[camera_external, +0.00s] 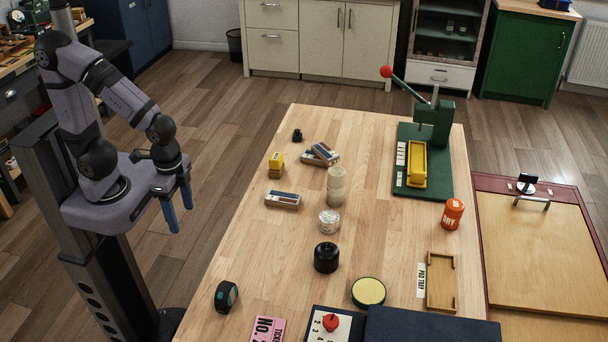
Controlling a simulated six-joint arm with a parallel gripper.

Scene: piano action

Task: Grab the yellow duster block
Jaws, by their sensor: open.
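A small yellow block (276,164), which looks like the duster block, sits on the left side of the wooden table, toward the back. It has a pale patch on its side that is too small to read. My gripper (179,213) hangs to the left of the table, off its edge, with its two blue fingers pointing down. It is open and empty, well apart from the block.
On the wooden table (270,228), striped blocks (283,199) and a stack of cream discs (337,186) stand near the yellow block. A small black object (297,136) lies behind it. A green press (434,125) holding a yellow trough (417,164) stands at the back right.

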